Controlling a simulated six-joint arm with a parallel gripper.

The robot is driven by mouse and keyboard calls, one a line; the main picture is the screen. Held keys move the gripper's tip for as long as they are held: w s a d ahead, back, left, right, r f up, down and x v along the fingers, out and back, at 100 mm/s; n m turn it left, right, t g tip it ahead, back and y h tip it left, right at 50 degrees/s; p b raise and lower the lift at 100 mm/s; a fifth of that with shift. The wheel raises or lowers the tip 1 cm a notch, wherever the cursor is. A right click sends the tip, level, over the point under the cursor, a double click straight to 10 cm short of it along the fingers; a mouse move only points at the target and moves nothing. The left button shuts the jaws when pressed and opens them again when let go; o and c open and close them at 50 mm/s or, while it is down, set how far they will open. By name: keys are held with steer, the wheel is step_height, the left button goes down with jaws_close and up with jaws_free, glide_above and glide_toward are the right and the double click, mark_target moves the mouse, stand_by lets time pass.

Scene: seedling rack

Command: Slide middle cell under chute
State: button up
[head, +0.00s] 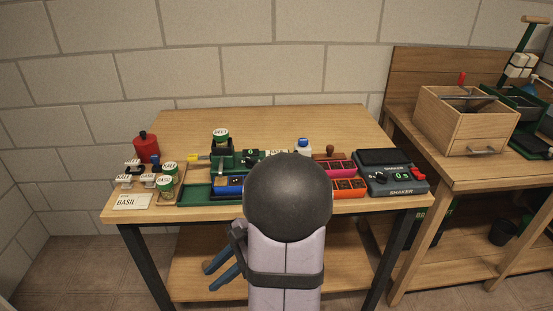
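A dark green seeder (222,158) stands left of centre on the wooden bench, with a jar labelled BEET (221,134) on top. In front of it runs a low green track (195,194), whose left end is empty. A blue block (233,184) sits on or beside the track below the seeder, partly covered by my arm. I cannot tell which part is the middle cell or whether it is under the chute. My arm's dark round joint and pale link block the middle of the bench.
Labelled jars (166,187) and a BASIL card (132,201) stand left, with a red container (147,147) behind. Pink (341,167) and orange (350,187) trays and a grey SHAKER unit (397,180) stand right. The bench's back strip (270,119) is clear.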

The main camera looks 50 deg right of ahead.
steer(key=s+d+r+m+t+h+p, duration=0.1)
steer(key=d+r+m, duration=0.3)
steer(key=d, duration=0.4)
steer(key=s+d+r+m+t+h+p, duration=0.2)
steer(key=d+r+m+t+h+p, duration=0.1)
steer(key=d, duration=0.5)
steer(key=s+d+r+m+t+h+p, duration=0.1)
steer(key=d+r+m+t+h+p, duration=0.1)
steer(key=d+r+m+t+p, duration=0.2)
steer(key=shift+s+d+r+m+h, duration=0.15)
steer(key=shift+d+r+m, duration=0.55)
steer(key=shift+d+r, duration=0.5)
steer(key=shift+s+d+r+m+h, duration=0.15)
steer(key=shift+d+r+m, duration=0.55)
steer(key=shift+d+r, duration=0.4)
steer(key=shift+p+x, duration=0.45)
steer(key=shift+x, duration=3.35)
steer(key=shift+d, duration=0.1)
jaws_close()
